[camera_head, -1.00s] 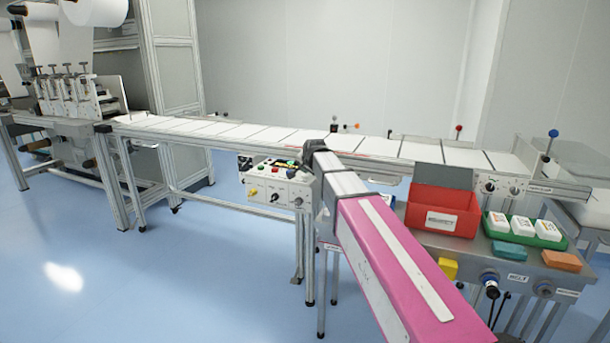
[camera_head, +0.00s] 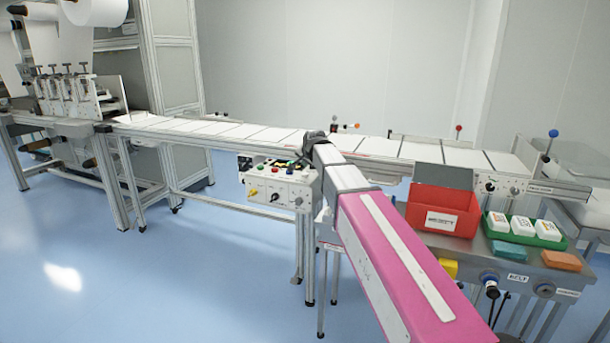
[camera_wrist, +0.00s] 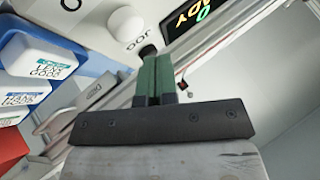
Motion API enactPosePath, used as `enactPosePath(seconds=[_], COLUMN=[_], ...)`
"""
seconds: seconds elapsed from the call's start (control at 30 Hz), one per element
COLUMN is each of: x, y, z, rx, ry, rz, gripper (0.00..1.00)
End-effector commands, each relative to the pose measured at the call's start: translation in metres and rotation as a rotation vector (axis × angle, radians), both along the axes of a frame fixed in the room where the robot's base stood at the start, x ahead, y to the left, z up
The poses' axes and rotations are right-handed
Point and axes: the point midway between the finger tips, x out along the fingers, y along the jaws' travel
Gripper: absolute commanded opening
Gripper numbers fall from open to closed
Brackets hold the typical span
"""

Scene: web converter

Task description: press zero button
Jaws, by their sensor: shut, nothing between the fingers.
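My gripper (camera_wrist: 152,62) shows in the wrist view with its green fingers together and nothing held between them. A white round knob or button (camera_wrist: 126,24) is just beyond and left of the fingertips, on a pale surface with partly cut-off lettering beside it. A dark round piece (camera_wrist: 148,50) is right at the fingertips; I cannot tell whether they touch it. A dark display (camera_wrist: 192,14) with lit letters is at the upper right. I cannot tell which button is the zero button.
A control box (camera_head: 280,185) with coloured buttons stands left of my arm, below the conveyor (camera_head: 240,133). A red bin (camera_head: 440,208) and a green tray (camera_head: 525,232) of white packs are at the right. White packs (camera_wrist: 30,50) show left of my gripper.

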Motion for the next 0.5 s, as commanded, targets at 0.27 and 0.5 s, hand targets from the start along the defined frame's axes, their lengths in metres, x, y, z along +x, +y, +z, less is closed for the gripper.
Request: enactPosePath(seconds=[0.27, 0.5], x=[0.000, 0.000], y=[0.000, 0.000], z=[0.025, 0.040], rx=[0.000, 0.000], ry=[-0.001, -0.001], rz=[0.000, 0.000], gripper=[0.00, 0.00])
